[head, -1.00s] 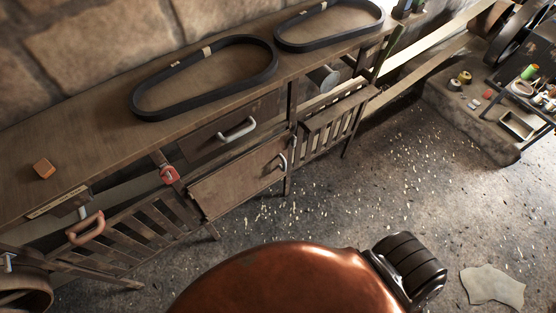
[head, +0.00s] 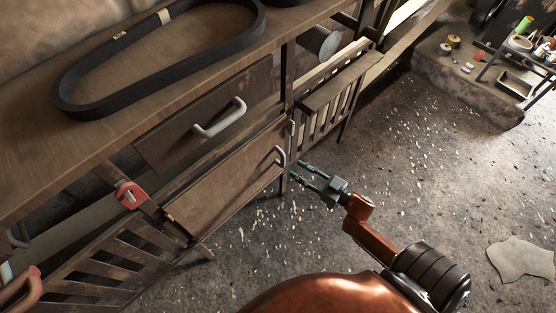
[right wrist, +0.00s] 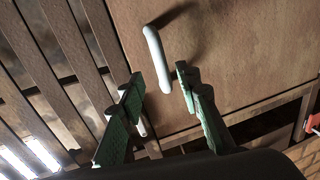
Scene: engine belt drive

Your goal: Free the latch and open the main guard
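A flat brown panel (head: 225,185) under the bench carries a pale bar handle (head: 280,156). I take it as the main guard, though a slatted guard with an orange handle is at its left. A red latch (head: 131,195) sits on the post by the panel's upper left corner; the panel looks closed. My right gripper (head: 298,173) is open and empty, a little right of the handle. In the right wrist view, its green-padded fingers (right wrist: 159,78) point at the panel (right wrist: 235,55), with the handle (right wrist: 159,62) visible between and beyond them. My left gripper is out of view.
A drawer front (head: 205,115) with a similar handle is above the panel. Slatted guards stand left (head: 105,262) and right (head: 335,95). A black belt (head: 165,65) lies on the bench. The floor (head: 420,180) in front is largely clear.

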